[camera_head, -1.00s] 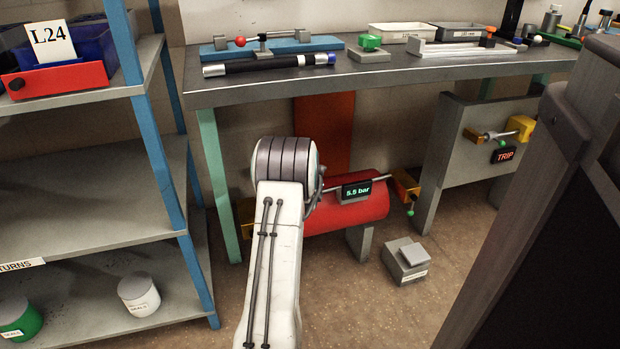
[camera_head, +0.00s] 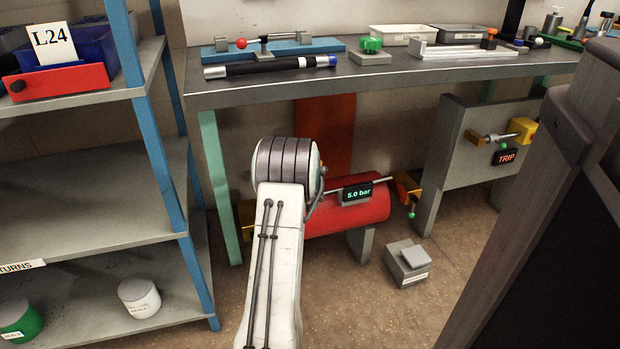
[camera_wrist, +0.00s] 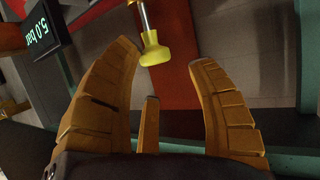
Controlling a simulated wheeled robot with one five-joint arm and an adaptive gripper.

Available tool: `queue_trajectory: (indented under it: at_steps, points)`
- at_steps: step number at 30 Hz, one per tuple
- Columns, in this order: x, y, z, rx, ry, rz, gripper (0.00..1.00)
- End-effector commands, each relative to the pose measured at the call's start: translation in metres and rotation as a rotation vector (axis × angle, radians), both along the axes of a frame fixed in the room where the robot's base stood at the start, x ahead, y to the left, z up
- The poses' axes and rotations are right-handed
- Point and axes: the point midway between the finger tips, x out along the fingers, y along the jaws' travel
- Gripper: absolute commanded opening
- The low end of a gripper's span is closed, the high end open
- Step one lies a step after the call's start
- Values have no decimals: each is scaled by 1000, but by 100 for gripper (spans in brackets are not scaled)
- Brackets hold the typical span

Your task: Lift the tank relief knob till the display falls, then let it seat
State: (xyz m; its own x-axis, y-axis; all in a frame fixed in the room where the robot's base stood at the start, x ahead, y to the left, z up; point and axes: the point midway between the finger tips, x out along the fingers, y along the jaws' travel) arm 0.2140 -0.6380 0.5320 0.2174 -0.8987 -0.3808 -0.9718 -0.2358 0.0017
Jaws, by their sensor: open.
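The red tank (camera_head: 345,212) lies under the bench, and its display (camera_head: 357,193) reads 5.0 bar. The display also shows at the upper left of the wrist view (camera_wrist: 45,34). A yellow knob (camera_wrist: 153,50) on a bright stem, which I take for the relief knob, shows at the top middle of the wrist view. My gripper (camera_wrist: 167,54) is open, its orange fingers spread on either side of the knob's end, with no clear contact. I cannot tell whether the knob is raised or seated. My arm hides the knob and gripper in the head view.
A brass block with a small green knob (camera_head: 412,212) is at the tank's right end. A grey box (camera_head: 408,262) sits on the floor nearby. A panel with a TRIP display (camera_head: 506,158) stands right. The bench (camera_head: 400,75) overhangs the tank; a shelf rack (camera_head: 170,160) stands left.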

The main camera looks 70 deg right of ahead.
Motion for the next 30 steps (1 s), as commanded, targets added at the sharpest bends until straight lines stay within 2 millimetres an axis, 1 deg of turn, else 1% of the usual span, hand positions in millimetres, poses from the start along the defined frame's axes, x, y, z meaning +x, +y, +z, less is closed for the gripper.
queue_trajectory:
  at_steps: [5,15,21,27,30]
  points:
    - [-3,13,6,0,0,0,52]
    - [-15,59,27,-2,0,0,52]
    - [-20,84,37,-3,-1,0,52]
    - [-24,99,43,-4,-1,0,52]
    - [-25,103,45,-4,-1,0,52]
